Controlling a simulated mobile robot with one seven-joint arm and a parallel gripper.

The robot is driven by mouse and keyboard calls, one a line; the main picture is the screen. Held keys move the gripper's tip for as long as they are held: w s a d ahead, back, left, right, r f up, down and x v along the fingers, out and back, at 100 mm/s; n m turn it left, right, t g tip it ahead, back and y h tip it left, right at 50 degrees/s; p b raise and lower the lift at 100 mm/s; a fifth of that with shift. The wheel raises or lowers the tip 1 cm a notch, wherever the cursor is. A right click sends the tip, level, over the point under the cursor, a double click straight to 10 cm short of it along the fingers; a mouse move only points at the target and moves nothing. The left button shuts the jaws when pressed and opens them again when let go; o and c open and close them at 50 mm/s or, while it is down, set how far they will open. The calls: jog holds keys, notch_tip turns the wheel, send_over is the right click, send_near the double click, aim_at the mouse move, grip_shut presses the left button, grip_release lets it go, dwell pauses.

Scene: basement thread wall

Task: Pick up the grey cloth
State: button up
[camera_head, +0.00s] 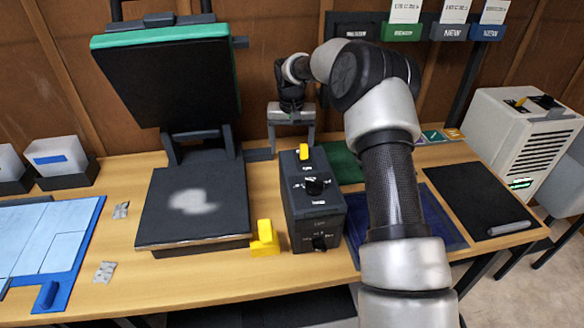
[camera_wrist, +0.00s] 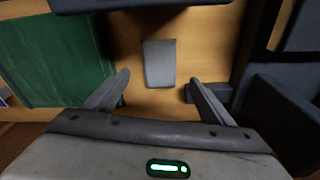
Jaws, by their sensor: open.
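A small flat grey piece (camera_wrist: 159,63), which looks like the grey cloth, lies on the bare wood in the wrist view. It sits just beyond and between the fingertips of my gripper (camera_wrist: 158,80). The gripper is open, with nothing between its fingers. In the head view my gripper (camera_head: 291,146) points down behind the dark control box (camera_head: 316,212). The grey piece cannot be made out there; the box seems to hide it. How high the fingers are above the table is hard to tell.
A press with a green-edged raised lid (camera_head: 165,85) and dark bed (camera_head: 170,225) stands left of the box. A green mat (camera_wrist: 55,60) lies beside the gripper. A yellow block (camera_head: 265,240) stands at the box's front left. Small grey packets (camera_head: 105,271) lie further left.

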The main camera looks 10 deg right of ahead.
jog(key=shift+f+b, duration=0.35)
jog(key=shift+f, duration=2.55)
jog(key=shift+f, duration=0.25)
jog(key=c, duration=1.1)
